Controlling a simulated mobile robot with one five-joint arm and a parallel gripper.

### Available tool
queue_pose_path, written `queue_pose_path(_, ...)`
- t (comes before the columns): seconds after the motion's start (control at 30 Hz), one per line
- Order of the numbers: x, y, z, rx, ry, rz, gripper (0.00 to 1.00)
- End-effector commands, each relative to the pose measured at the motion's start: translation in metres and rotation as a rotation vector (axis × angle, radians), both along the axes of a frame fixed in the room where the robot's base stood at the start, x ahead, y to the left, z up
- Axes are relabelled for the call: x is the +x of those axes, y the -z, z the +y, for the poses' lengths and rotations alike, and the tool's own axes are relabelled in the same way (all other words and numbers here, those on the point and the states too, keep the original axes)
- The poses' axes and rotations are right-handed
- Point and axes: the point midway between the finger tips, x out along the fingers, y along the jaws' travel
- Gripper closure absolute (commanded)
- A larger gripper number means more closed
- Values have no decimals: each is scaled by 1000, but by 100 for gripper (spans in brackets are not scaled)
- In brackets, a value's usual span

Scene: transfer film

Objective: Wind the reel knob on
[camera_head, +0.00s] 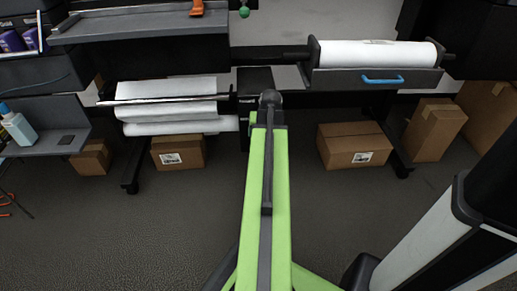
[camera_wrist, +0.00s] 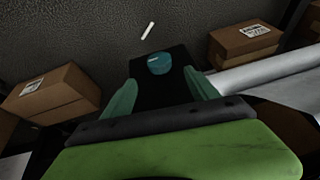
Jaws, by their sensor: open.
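The reel knob (camera_wrist: 159,63) appears to be the round teal knob on the end of a black block (camera_wrist: 160,85) in the wrist view. My gripper (camera_wrist: 161,77) is open, with one teal finger to each side of the block and the knob just beyond and between the fingertips. I cannot tell whether the fingers touch the block. In the head view, the end of my green arm reaches the dark block (camera_head: 257,78) between the two film reels; the fingers and knob are mostly hidden there.
A white roll (camera_head: 370,54) sits at right above a blue handle (camera_head: 383,79). White film (camera_head: 165,90) hangs at left. Cardboard boxes (camera_head: 355,143) (camera_head: 178,152) stand on the floor below. A grey shelf (camera_head: 45,128) holds a bottle at left. The floor between is clear.

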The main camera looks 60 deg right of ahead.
Motion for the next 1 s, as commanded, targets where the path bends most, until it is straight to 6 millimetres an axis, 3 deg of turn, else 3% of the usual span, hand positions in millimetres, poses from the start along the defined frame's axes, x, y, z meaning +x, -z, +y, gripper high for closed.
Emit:
queue_pose_path(0.03, 5, 22, -5, 0, -1, 0, 32)
queue_pose_path(0.3, 23, 75, -19, 0, -1, -1, 32)
queue_pose_path(0.43, 28, 86, -22, 0, -1, -1, 32)
queue_pose_path(0.7, 29, 84, -23, 0, -1, -1, 32)
queue_pose_path(1.0, 30, 84, -22, 1, -2, -1, 68)
